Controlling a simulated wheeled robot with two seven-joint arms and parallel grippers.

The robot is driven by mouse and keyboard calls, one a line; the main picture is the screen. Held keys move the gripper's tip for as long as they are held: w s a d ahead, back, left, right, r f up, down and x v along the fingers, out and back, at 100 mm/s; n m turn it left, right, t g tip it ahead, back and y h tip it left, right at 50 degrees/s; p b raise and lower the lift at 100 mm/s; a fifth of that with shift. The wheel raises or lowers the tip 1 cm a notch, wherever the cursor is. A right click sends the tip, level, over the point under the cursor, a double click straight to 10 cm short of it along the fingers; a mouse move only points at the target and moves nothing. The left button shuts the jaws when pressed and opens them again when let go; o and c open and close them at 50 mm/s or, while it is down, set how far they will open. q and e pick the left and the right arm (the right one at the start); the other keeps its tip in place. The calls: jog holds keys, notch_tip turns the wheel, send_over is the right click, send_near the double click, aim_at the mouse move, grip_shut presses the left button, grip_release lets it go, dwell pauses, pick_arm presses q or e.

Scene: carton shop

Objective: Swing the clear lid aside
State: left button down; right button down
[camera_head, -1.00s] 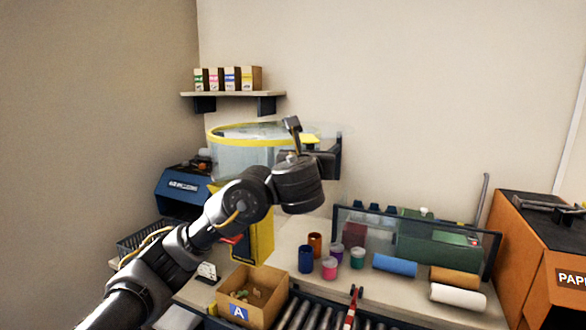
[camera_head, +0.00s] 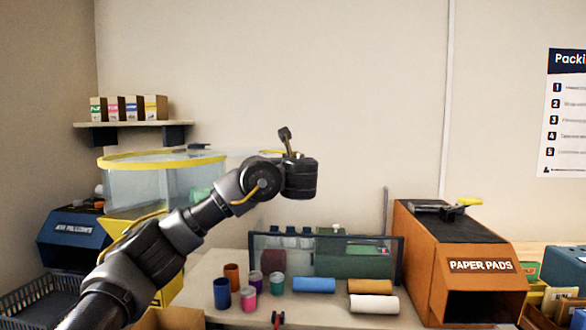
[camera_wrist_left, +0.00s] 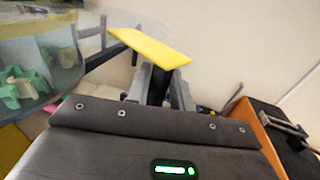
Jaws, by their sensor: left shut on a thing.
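The clear bin with a yellow rim (camera_head: 110,161) stands at the left on a yellow base. Green pieces show through its wall in the left wrist view (camera_wrist_left: 68,57). The clear lid (camera_head: 236,155) is a faint sheet to the right of the bin's rim, partly behind my arm. Its yellow tab (camera_wrist_left: 150,48) shows clearly in the left wrist view. My left gripper (camera_wrist_left: 163,82) is shut on this tab. In the head view my wrist hides the fingers. My right gripper is not in view.
A shelf (camera_head: 130,124) with small boxes hangs above the bin. A blue air-pillow box (camera_head: 68,238) stands at the left. Below my wrist are a low clear panel (camera_head: 330,265), cups and rolls. An orange paper-pads box (camera_head: 425,240) stands at the right.

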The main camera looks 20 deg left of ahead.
pick_arm(q)
jog(key=shift+a, duration=0.15)
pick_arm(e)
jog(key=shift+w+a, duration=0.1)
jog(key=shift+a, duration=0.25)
pick_arm(q)
jog(key=c, duration=1.5)
grip_release()
jog(key=shift+a, duration=0.1)
jog(key=shift+o, duration=0.7)
jog(key=shift+a, duration=0.1)
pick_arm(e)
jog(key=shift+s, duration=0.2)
pick_arm(q)
jog(key=shift+d, duration=0.25)
